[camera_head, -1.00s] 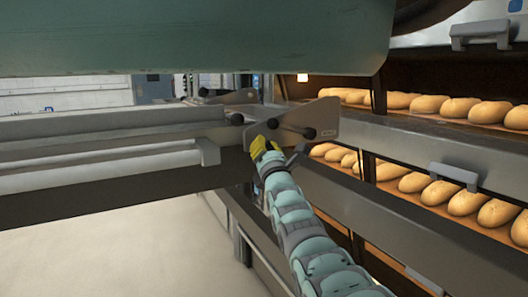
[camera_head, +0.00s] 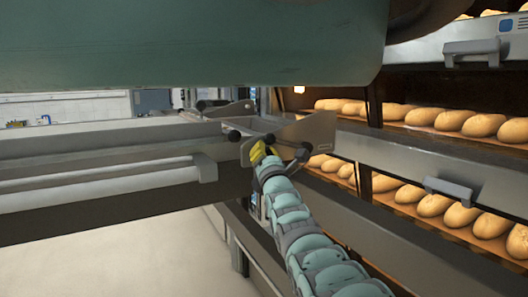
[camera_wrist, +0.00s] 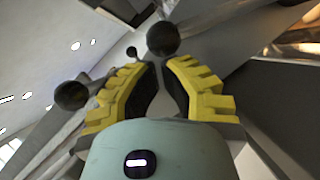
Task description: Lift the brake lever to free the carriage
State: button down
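My gripper (camera_head: 259,150) has yellow fingers and is at the steel end plate (camera_head: 310,130) of the carriage (camera_head: 110,150). In the wrist view my gripper (camera_wrist: 163,64) is open, with an empty gap between its dark finger pads. A round black knob (camera_wrist: 163,38) is just beyond the fingertips; I cannot tell whether they touch it. Another black knob (camera_wrist: 72,95) is left of the fingers. In the head view, black knobs show at the plate: one above my fingers (camera_head: 270,139) and one to their right (camera_head: 303,153). Which belongs to the brake lever is unclear.
Deck ovens with loaves (camera_head: 485,125) stand at the right, with grey handles (camera_head: 448,188) sticking out. A large green cylinder (camera_head: 190,45), cut off by the top edge, covers the upper view. Pale floor (camera_head: 130,250) is clear at the lower left.

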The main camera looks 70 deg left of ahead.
aim_at(266, 139)
jog(key=shift+r+m+t+h+p, duration=0.3)
jog(key=shift+r+m+p, duration=0.25)
jog(key=shift+m, duration=0.35)
jog(key=shift+r+m+t+p, duration=0.4)
jog(key=shift+m+p, duration=0.2)
jog(key=shift+m, duration=0.2)
jog(key=shift+w+r+p, duration=0.25)
jog(key=shift+r+p, duration=0.5)
jog(key=shift+p, duration=0.25)
jog(key=r+m+p, duration=0.1)
jog(key=p, duration=0.1)
jog(key=w+r+m+h+p, duration=0.1)
jog(key=r+p, duration=0.1)
jog(key=p, duration=0.1)
jog(key=w+r+m+t+h+p, duration=0.1)
jog(key=r+p, duration=0.1)
jog(key=shift+w+a+r+m+p, duration=0.1)
jog(key=shift+a+r+m+p, duration=0.1)
jog(key=shift+m+p, duration=0.15)
jog(key=w+r+m+h+p, duration=0.2)
jog(key=w+r+m+p, duration=0.2)
jog(key=w+m+p, duration=0.1)
jog(key=shift+w+a, duration=0.3)
jog(key=shift+w, duration=0.35)
jog(key=shift+f, duration=0.1)
